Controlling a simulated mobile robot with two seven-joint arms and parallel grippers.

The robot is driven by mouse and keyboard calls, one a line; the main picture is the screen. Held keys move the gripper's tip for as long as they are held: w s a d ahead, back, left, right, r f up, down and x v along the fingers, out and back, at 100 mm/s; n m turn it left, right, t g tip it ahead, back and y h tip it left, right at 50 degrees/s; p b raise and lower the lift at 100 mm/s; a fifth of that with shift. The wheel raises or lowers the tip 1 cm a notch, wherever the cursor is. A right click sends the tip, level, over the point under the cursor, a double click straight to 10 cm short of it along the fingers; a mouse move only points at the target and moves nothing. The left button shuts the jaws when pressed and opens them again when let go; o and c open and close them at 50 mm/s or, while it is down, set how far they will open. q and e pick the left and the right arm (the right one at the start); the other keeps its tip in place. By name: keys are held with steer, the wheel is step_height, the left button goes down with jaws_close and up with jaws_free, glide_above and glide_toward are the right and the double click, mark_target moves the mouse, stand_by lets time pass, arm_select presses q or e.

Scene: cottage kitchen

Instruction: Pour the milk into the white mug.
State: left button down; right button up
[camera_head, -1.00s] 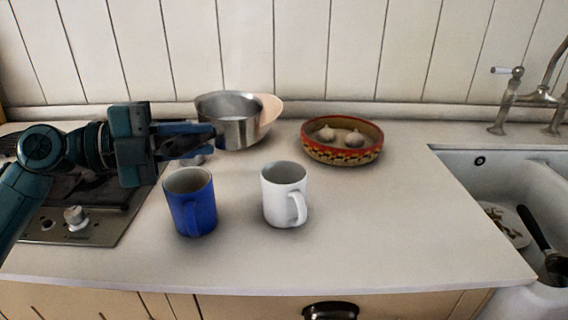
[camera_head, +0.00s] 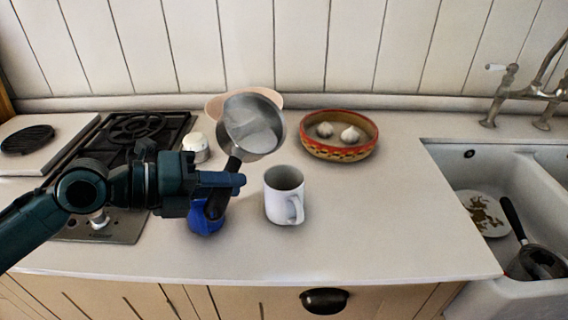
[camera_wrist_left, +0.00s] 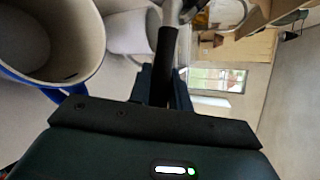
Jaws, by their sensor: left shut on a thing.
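A steel saucepan (camera_head: 253,125) with a black handle (camera_head: 222,188) is held up above the counter, behind and left of the white mug. A pale grey area shows inside it; I cannot tell whether it is milk. My left gripper (camera_head: 226,185) is shut on the handle, which also shows in the left wrist view (camera_wrist_left: 166,60). The white mug (camera_head: 283,196) stands upright on the counter, right of the gripper, its handle toward the front right; its inside looks empty. My right gripper is out of view.
A blue mug (camera_head: 207,221) stands partly hidden beneath my left gripper; it looms in the wrist view (camera_wrist_left: 90,50). A red-rimmed bowl (camera_head: 364,151) with garlic, a white jar (camera_head: 196,148) and a stove (camera_head: 135,128) are nearby. The counter's front right is clear, before the sink (camera_head: 440,165).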

arm_select(q)
steer(key=shift+d+r+p, duration=0.1)
steer(key=shift+r+p, duration=0.05)
steer(key=shift+p, duration=0.25)
steer(key=shift+f+m, duration=0.3)
steer(key=shift+y, duration=0.3)
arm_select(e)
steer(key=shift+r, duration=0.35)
arm_select(q)
steer(key=shift+f+t, duration=0.25)
steer(key=shift+t, duration=0.05)
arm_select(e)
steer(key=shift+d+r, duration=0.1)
arm_select(q)
steer(key=shift+f+m+y+p, duration=0.3)
steer(key=shift+f+m, duration=0.05)
steer(key=shift+m, duration=0.05)
steer(key=shift+p, duration=0.3)
steer(key=shift+m, duration=0.3)
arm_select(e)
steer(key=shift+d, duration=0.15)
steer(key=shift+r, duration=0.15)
